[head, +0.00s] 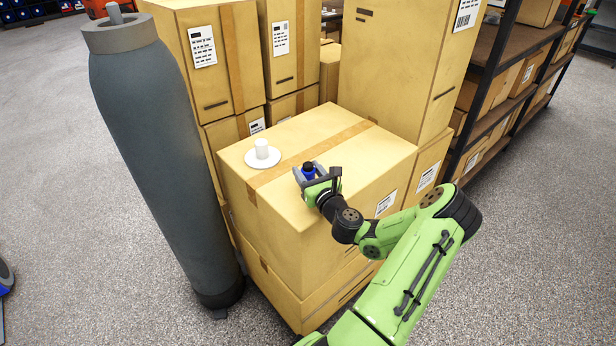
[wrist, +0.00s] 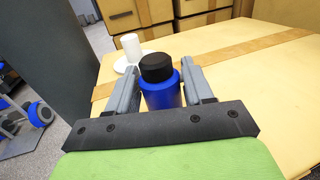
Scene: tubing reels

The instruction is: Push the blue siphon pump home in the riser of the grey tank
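The blue siphon pump (head: 309,173) is a short blue cylinder with a black top. It is upright at the near part of the large carton's top; whether it touches the carton is hidden. My gripper (head: 311,176) has one finger on each side of it and appears shut on it. In the wrist view the pump (wrist: 162,92) is between the two grey fingers of my gripper (wrist: 163,82). The tall grey tank (head: 155,130) stands on the floor at the left, with a grey collar and a narrow riser (head: 115,14) on top. The tank is apart from my gripper.
A white cup (head: 262,148) stands on a white saucer (head: 263,161) on the carton (head: 345,150), left of my gripper. Tall stacked cartons (head: 395,65) rise behind. A shelf rack (head: 510,50) is at the right. Floor is open at the left.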

